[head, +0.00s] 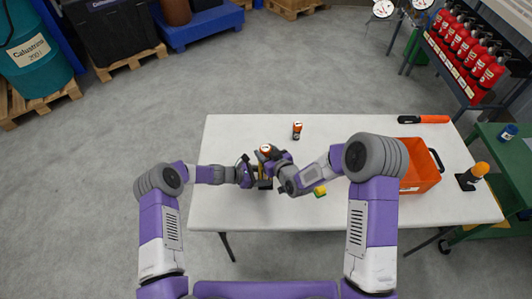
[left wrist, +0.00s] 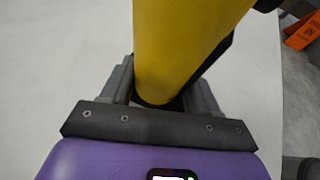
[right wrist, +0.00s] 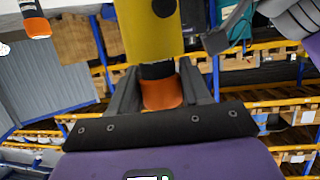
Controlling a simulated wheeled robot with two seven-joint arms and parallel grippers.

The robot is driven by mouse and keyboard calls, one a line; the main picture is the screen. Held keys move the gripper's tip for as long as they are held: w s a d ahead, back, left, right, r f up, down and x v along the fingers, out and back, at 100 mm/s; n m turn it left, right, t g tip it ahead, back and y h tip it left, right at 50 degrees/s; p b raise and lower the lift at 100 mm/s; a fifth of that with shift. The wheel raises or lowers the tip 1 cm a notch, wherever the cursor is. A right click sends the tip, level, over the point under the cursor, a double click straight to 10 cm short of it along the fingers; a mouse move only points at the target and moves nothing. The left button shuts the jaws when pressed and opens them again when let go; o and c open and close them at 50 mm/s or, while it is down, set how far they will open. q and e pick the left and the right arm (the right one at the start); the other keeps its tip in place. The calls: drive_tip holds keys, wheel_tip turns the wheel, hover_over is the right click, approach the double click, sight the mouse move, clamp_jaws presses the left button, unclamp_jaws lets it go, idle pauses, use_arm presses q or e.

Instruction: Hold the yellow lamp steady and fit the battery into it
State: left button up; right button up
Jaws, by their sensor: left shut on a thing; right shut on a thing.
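The yellow lamp (left wrist: 185,45) stands between the fingers of my left gripper (left wrist: 162,95), which is shut on it. In the head view, the lamp (head: 261,172) is mostly hidden by my two grippers over the table's left half. My right gripper (right wrist: 160,90) is shut on the orange and black battery (right wrist: 161,92). The battery's black part meets or overlaps the yellow lamp body (right wrist: 150,35) in the right wrist view; I cannot tell whether it is inside.
A second orange and black battery (head: 297,130) stands on the white table (head: 240,135) behind my grippers.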

use_arm(q)
drive_tip(key=shift+s+a+f, duration=0.1)
drive_tip(key=shift+s+f, duration=0.15)
drive_tip(key=shift+f, duration=0.15)
use_arm(e)
drive_tip(key=shift+f, duration=0.25)
drive_tip(key=o, duration=1.2)
drive_tip(key=shift+f, duration=0.1)
drive_tip(key=v, duration=1.2)
use_arm(q)
drive_tip(key=o, duration=0.9)
drive_tip(key=v, duration=1.2)
drive_tip(key=shift+w+r, duration=0.2)
drive_tip(key=shift+r, duration=0.1)
